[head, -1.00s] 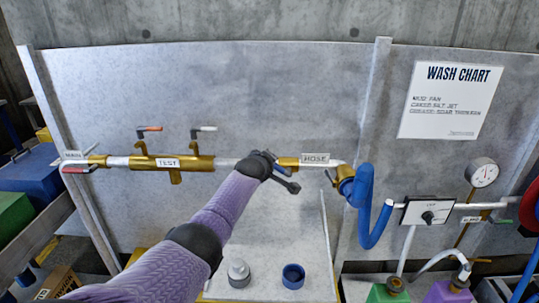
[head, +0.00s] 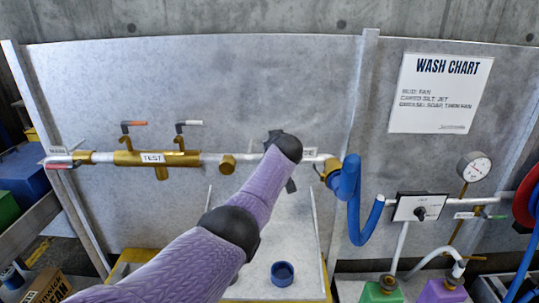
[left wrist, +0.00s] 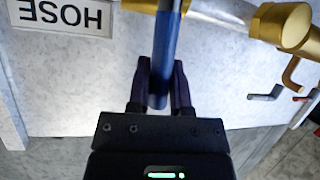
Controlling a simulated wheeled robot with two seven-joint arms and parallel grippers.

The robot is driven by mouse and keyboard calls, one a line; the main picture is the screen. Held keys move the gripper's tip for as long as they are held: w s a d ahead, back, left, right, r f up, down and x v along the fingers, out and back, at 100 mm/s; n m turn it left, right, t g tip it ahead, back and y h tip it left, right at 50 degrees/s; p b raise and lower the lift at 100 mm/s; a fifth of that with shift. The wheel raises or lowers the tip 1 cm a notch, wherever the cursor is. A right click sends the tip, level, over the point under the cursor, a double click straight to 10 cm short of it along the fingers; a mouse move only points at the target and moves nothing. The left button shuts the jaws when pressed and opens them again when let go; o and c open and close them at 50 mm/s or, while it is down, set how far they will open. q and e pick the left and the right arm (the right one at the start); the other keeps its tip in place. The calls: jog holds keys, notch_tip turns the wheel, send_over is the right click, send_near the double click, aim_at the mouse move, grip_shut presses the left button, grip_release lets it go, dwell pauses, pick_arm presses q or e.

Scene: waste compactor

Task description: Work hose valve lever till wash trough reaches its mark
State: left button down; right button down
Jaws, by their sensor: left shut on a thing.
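My left gripper (left wrist: 160,68) is shut on the blue handle of the hose valve lever (left wrist: 161,45), with one dark finger on each side. The HOSE label (left wrist: 66,14) is beside it in the left wrist view, upside down. In the head view my left wrist covers the lever, the gripper's fingers and most of the HOSE label (head: 311,152). A pale trough-like surface (head: 300,225) lies below the pipe, partly behind my arm; I cannot make out a fill mark or water level. My right gripper is not in view.
A brass TEST section (head: 180,159) with two small levers is on the pipe to the left. A blue hose (head: 350,195) hangs to the right, near a selector box (head: 420,207) and a gauge (head: 474,167). A blue cup (head: 282,273) stands below. The wash chart (head: 441,93) is upper right.

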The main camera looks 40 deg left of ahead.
pick_arm(q)
jog(key=shift+w+d+m+b, duration=0.2)
jog(key=shift+d+m+b, duration=0.1)
jog(key=shift+b, duration=0.2)
jog(key=c, duration=0.5)
grip_release()
jog(key=shift+y, duration=0.3)
jog(key=shift+c, duration=0.2)
